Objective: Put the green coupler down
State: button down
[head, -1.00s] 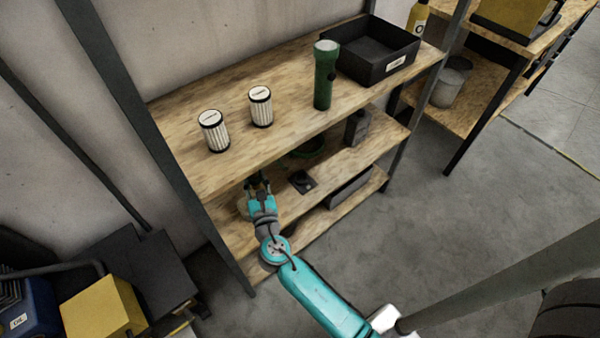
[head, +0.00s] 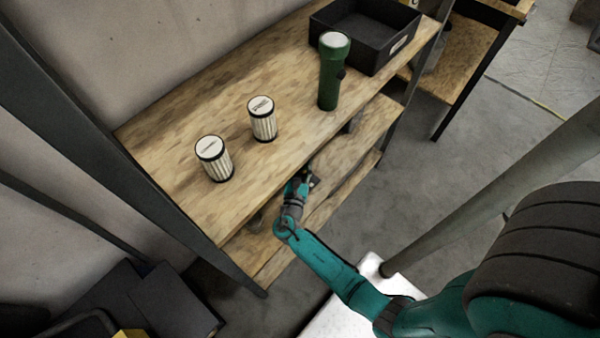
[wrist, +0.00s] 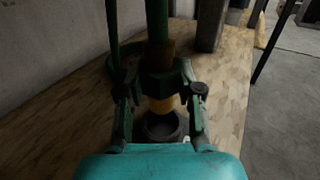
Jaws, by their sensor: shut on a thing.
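In the wrist view the two dark fingers of my gripper (wrist: 160,78) are closed on the green coupler (wrist: 158,86), a dark green collar with a yellowish section below it. A dark round ring (wrist: 161,127) shows nearer the wrist; I cannot tell whether it belongs to the coupler. The coupler is over a wooden shelf board (wrist: 228,85); whether it touches the board is unclear. In the head view my gripper (head: 307,178) is at the front of the rack, below the top shelf, and the coupler cannot be made out.
The top shelf (head: 190,115) holds two white ribbed canisters (head: 214,160) (head: 262,120), a green flashlight (head: 330,75) and a black bin (head: 385,40). In the wrist view a dark upright block (wrist: 211,25) stands behind the gripper, and a green vertical tube (wrist: 157,20) rises behind the collar.

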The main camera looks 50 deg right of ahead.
jog(key=shift+f, duration=2.7)
jog(key=shift+f, duration=0.1)
jog(key=c, duration=0.7)
grip_release()
jog(key=shift+c, duration=0.2)
jog(key=v, duration=1.2)
jog(key=shift+a, duration=0.1)
